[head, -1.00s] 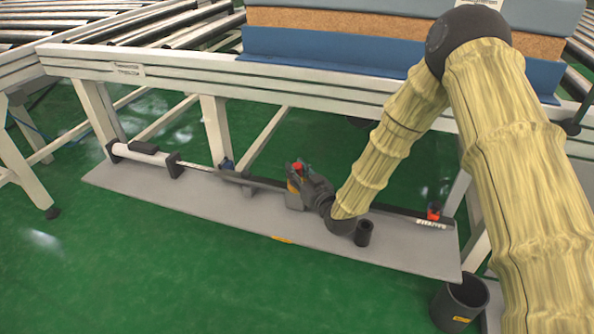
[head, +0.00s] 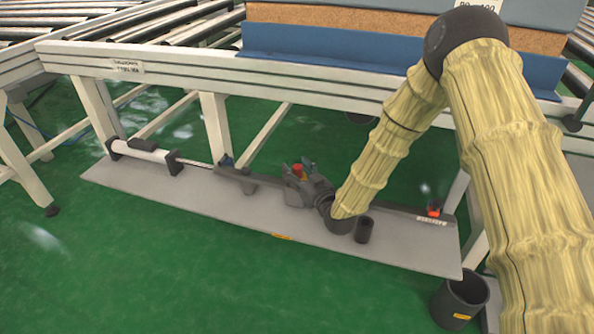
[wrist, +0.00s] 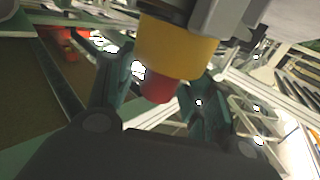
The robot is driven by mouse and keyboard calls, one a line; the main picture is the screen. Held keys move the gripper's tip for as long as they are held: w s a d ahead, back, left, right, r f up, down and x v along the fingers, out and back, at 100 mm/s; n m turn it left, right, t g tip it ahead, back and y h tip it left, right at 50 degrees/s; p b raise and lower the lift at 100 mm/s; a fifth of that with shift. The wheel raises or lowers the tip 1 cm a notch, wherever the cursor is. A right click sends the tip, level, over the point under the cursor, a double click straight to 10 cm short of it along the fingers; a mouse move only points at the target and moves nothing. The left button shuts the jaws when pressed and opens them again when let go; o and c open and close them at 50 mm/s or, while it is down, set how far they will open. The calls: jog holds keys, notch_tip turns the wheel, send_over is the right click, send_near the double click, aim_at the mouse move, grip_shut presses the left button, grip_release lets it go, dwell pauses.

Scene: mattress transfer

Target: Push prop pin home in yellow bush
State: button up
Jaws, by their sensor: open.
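The yellow bush (wrist: 178,50) hangs at the upper middle of the wrist view, under a grey block. The red prop pin (wrist: 157,88) sticks out of its lower end, so part of the pin shows outside the bush. My gripper (wrist: 163,80) is open, with one dark finger on each side of the pin. I cannot tell whether either finger touches it. In the head view my gripper (head: 300,180) is low over the grey base plate (head: 350,245), beside a red piece (head: 299,168). The yellow bush cannot be made out there.
A dark rail runs along the plate, with a white cylinder (head: 143,152) at its left. A dark bin (head: 460,300) stands at the right. The white conveyor frame (head: 290,90) passes behind, above the plate.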

jog(key=v, duration=1.2)
dwell(0.4)
